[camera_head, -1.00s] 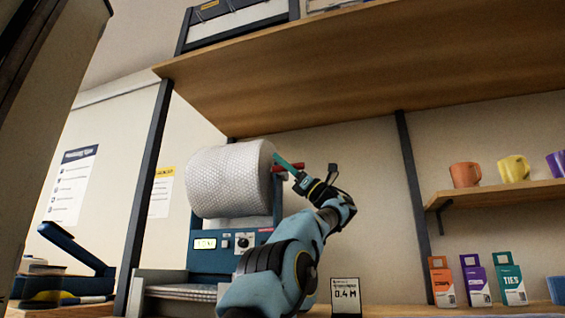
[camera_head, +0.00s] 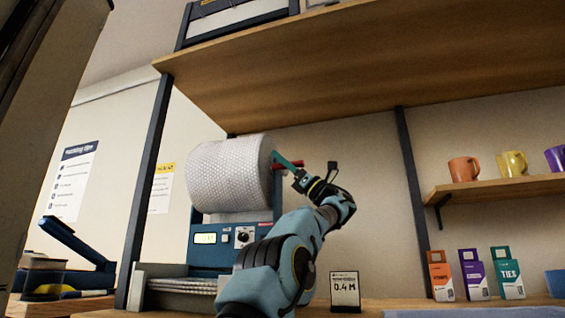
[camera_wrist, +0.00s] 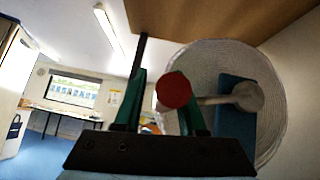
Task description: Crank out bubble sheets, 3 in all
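The bubble-wrap roll (camera_head: 230,174) sits on a blue dispenser (camera_head: 212,259) with a small lit display (camera_head: 205,239), its digits too blurred to read, and a dial (camera_head: 244,237). A crank with a red knob (camera_wrist: 173,90) is at the roll's right end; its pale arm (camera_wrist: 222,99) runs to the hub. My gripper (camera_head: 285,161) is at this crank. In the wrist view its green fingers (camera_wrist: 162,100) stand apart with the red knob between them, and a gap shows beside the left finger. A card reading 0.4 M (camera_head: 345,291) stands right of the dispenser. No cut sheet is clearly visible.
A wooden shelf (camera_head: 350,70) hangs above the roll. Mugs (camera_head: 464,170) stand on a small right shelf, with several cartons (camera_head: 474,274) below. A blue lever device (camera_head: 75,245) is at the left. A dark upright post (camera_head: 150,190) is left of the dispenser.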

